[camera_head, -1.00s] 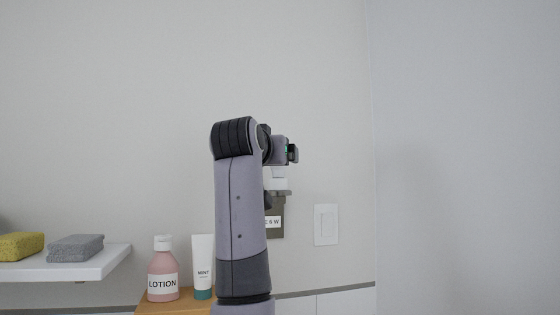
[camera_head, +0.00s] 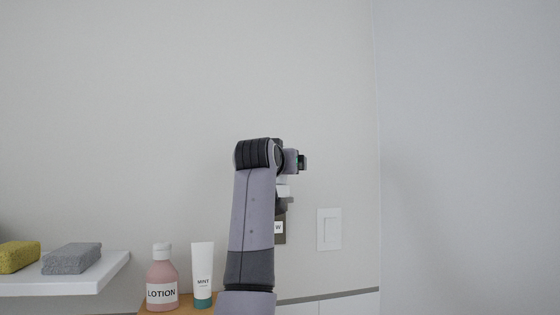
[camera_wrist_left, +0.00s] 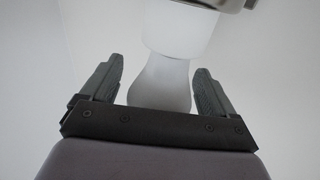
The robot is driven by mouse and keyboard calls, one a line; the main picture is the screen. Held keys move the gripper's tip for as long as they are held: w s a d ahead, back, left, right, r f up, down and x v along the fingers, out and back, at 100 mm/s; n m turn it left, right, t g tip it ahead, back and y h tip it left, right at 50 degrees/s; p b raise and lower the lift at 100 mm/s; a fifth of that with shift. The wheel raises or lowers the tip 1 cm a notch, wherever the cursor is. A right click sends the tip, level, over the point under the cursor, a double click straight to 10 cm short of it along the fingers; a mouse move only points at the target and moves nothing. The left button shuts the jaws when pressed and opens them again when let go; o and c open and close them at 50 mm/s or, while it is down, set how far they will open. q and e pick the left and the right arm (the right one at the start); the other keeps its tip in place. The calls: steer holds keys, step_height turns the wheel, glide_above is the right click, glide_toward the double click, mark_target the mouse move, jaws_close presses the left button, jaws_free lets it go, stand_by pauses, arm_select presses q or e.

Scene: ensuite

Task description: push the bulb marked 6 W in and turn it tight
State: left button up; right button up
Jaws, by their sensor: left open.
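The white bulb (camera_wrist_left: 162,80) stands between the two fingers of my left gripper (camera_wrist_left: 160,66) in the left wrist view, with a gap on each side. My left gripper is open. Beyond the bulb is a white collar (camera_wrist_left: 178,28), then a grey metal part (camera_wrist_left: 215,3) at the top edge. In the head view a small white part (camera_head: 284,190) shows above a grey bracket and a dark plate (camera_head: 281,239) on the wall. Its label (camera_head: 278,228) shows only "W" now; my arm covers the rest. The fingers are hidden there. My right gripper is not in view.
A switch plate (camera_head: 329,229) is on the wall to the right. A lotion bottle (camera_head: 162,277) and a mint tube (camera_head: 202,272) stand on a wooden surface at lower left. A white shelf (camera_head: 100,275) holds a grey sponge (camera_head: 72,258) and a yellow one (camera_head: 18,257).

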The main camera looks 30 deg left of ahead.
arm_select(q)
steer(key=c, duration=1.2)
steer(key=shift+o, duration=0.2)
steer(key=shift+m+t+h, duration=0.3)
steer(key=shift+m+h, duration=0.1)
steer(key=shift+h, duration=0.3)
steer(key=shift+d+m+h, duration=0.1)
steer(key=shift+m+h, duration=0.7)
steer(key=shift+h, duration=0.3)
steer(key=shift+w+d+m+t+h, duration=0.15)
steer(key=shift+m+h, duration=0.25)
steer(key=shift+h, duration=0.2)
steer(key=shift+s+d+m+t+h, duration=0.15)
steer(key=shift+m+h, duration=0.25)
steer(key=shift+h, duration=0.2)
steer(key=shift+w, duration=0.1)
steer(key=shift+m+h, duration=0.7)
steer(key=shift+h, duration=0.4)
steer(key=shift+d+f+m+g+h, duration=0.15)
steer(key=shift+m+g+h, duration=0.1)
steer(key=shift+m+h, duration=0.6)
steer(key=shift+d+r+m+g+h, duration=0.2)
steer(key=shift+m+h, duration=0.25)
steer(key=shift+h, duration=0.7)
